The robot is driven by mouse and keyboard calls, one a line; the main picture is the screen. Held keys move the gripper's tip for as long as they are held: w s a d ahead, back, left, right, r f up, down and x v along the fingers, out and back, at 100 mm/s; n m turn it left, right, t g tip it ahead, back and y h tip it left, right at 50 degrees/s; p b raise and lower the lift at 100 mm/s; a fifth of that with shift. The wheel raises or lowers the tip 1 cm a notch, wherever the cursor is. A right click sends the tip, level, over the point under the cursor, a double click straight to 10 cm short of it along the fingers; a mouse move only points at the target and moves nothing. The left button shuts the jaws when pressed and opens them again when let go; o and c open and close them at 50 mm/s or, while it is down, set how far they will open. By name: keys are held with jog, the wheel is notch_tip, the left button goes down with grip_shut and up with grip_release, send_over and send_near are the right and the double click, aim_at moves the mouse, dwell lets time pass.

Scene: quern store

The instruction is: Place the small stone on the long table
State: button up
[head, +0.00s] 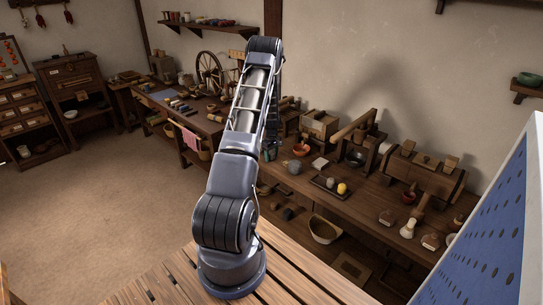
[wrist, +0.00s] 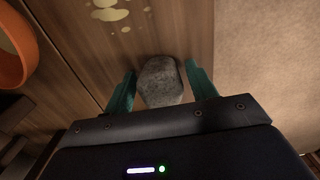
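The small stone (wrist: 161,82) is a grey, speckled, rounded lump in the wrist view. It sits between the two teal fingers of my gripper (wrist: 161,83), with very little space on either side. I cannot tell whether the fingers press on it, or whether it rests on the wood below. The long table (wrist: 175,25) shows under it as brown planks, with its edge to the right.
An orange bowl (wrist: 10,50) is at the left in the wrist view; an orange bowl (head: 301,149) also shows in the head view. A dark tray (head: 328,187) with small jars and several other items crowd the table. Open floor (head: 90,215) lies to the left.

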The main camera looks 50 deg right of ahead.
aim_at(271, 152)
jog(key=shift+o, duration=0.7)
notch_tip(271, 152, up, 12)
jog(key=shift+r, duration=0.2)
